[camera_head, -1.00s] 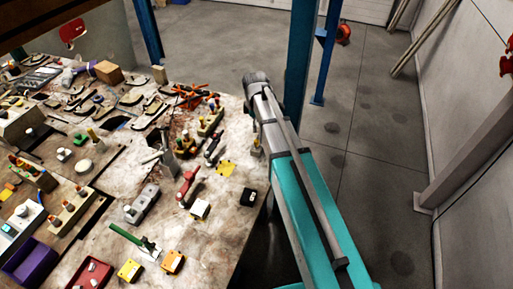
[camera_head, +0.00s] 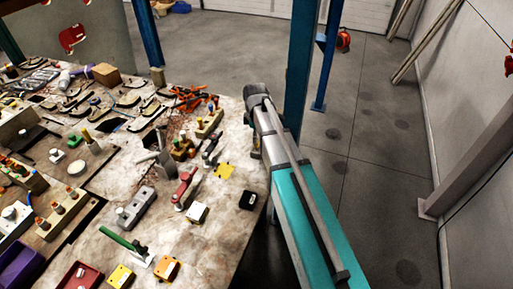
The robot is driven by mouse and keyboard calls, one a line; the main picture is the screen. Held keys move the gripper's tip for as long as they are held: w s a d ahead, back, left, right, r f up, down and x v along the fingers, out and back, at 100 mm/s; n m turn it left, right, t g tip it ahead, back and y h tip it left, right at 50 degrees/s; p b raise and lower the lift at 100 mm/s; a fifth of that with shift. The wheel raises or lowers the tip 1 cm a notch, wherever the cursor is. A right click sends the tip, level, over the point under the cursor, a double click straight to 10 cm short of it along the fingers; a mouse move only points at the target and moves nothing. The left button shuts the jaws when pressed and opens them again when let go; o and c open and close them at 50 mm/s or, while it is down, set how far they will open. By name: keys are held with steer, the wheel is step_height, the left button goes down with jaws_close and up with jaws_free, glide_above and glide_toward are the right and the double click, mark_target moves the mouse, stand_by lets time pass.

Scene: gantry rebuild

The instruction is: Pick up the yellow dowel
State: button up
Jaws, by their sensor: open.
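I cannot single out the yellow dowel with certainty. A thin yellowish upright piece (camera_head: 86,136) stands in the left middle of the bench and could be it. A tan rack (camera_head: 209,124) near the bench's right edge holds small coloured pegs, too small to tell apart. My teal and grey arm reaches up from the lower right along the bench's right edge. Its grey joint is beside the rack. My gripper cannot be made out; it seems hidden behind or below the arm.
The cluttered bench (camera_head: 105,240) fills the left. A red tool (camera_head: 185,187), a yellow pad (camera_head: 224,171), a black block (camera_head: 248,200) and a green-handled tool (camera_head: 120,240) lie near its right side. A blue post (camera_head: 299,60) stands behind my arm. The floor on the right is clear.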

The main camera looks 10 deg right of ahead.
mark_target(257, 148)
steer(key=shift+f, duration=0.1)
steer(key=f+b, duration=0.1)
steer(key=b, duration=0.1)
steer(key=f+b, duration=0.1)
steer(key=f, duration=0.1)
steer(key=shift+w+d+f+b, duration=0.2)
steer(key=shift+b, duration=0.15)
steer(key=shift+f+b, duration=0.8)
jaws_close()
